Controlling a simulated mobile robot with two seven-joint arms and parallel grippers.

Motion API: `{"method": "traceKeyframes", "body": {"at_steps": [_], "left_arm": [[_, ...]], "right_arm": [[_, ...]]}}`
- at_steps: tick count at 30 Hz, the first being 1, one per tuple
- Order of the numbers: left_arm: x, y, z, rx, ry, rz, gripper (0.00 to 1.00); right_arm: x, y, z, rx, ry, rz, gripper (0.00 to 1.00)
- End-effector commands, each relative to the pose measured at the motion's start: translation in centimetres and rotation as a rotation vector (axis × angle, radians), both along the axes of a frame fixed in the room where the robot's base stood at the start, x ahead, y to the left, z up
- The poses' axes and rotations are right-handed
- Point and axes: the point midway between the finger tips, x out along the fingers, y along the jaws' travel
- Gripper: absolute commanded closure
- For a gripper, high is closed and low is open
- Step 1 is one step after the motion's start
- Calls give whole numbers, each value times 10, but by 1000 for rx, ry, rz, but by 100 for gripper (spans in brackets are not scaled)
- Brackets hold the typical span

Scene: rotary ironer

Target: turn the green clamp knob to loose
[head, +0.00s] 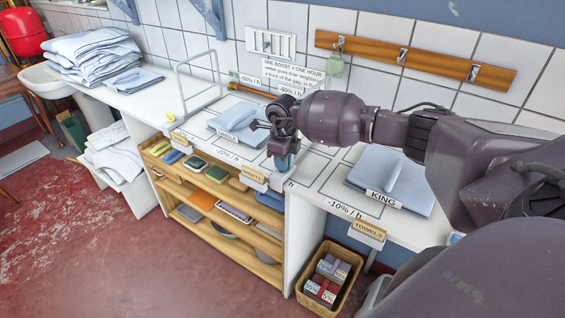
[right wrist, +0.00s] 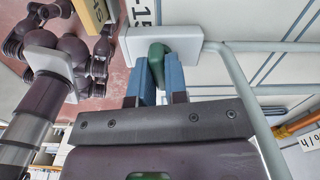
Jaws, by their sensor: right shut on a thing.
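The green clamp knob (right wrist: 157,58) shows in the right wrist view between the two blue fingertips of my right gripper (right wrist: 159,78). The fingers are shut on it from both sides. The knob sits against a white block (right wrist: 190,38) joined to a grey tube frame. In the head view my right gripper (head: 283,161) reaches down at the front edge of the white worktop (head: 300,182). There the gripper hides the knob. I cannot tell the knob's turn angle. My left gripper is not in view.
A grey tube frame (head: 181,85) stands on the worktop by folded blue cloth (head: 236,117). More folded cloth (head: 388,168) lies at right with a KING label. Below are wooden shelves (head: 215,186) and a basket (head: 329,279). The red floor (head: 90,245) at left is mostly clear.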

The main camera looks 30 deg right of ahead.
Motion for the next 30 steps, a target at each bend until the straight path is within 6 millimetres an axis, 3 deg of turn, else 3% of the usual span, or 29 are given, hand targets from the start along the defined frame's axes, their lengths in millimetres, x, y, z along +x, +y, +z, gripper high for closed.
{"method": "traceKeyframes", "body": {"at_steps": [21, 30], "left_arm": [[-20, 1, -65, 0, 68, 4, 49], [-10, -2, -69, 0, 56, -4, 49]], "right_arm": [[1, 0, -3, 0, 1, 664, 100], [0, -1, -4, 0, 2, 948, 100]]}}
